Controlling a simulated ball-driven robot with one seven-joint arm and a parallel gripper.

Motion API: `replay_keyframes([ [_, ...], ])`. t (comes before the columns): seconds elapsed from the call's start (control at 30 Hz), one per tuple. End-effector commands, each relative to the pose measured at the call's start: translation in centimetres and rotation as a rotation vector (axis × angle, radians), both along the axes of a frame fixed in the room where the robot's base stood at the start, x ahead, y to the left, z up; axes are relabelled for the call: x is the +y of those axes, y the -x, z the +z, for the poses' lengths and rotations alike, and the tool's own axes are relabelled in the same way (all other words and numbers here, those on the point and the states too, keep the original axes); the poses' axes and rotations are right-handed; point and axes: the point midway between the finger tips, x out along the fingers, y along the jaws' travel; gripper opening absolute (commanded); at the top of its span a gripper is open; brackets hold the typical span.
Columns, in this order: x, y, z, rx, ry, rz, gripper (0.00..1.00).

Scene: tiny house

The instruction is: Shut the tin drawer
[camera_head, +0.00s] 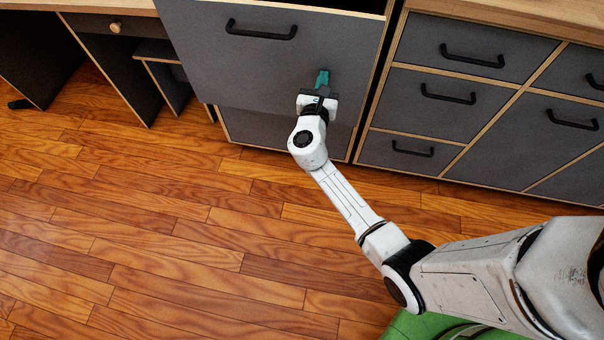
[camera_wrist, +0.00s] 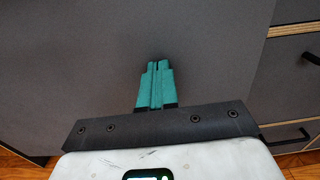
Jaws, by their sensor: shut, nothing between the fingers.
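A wide grey drawer front (camera_head: 275,62) with a black bar handle (camera_head: 261,30) stands out from the cabinet at the top middle of the head view. Its top edge shows a dark gap at the upper right, so it is part way open. Whether this is the tin drawer cannot be told, as its contents are hidden. My gripper (camera_head: 322,78) has teal fingers and is shut and empty. It is at the lower right part of this front, below the handle. In the wrist view the closed fingers (camera_wrist: 157,68) point at the plain grey panel (camera_wrist: 85,60); contact is unclear.
To the right is a bank of grey drawers (camera_head: 425,105) with black handles, all flush. A desk with a small knobbed drawer (camera_head: 115,27) is at the left. The wooden floor (camera_head: 150,240) in front is clear.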

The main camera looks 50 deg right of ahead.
Motion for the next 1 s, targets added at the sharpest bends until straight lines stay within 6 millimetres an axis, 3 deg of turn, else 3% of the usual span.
replay_keyframes([
  [0.1,-2.8,-1.5,-0.4,-0.003,0.002,-0.005,0.0],
  [0.4,-7.2,-4.1,-0.3,-0.001,0.0,-0.002,0.0],
  [0.63,-8.6,-5.0,-0.1,0.001,0.0,0.0,0.0],
  [1.0,-8.9,-5.3,0.2,-0.001,0.0,0.004,0.0],
])
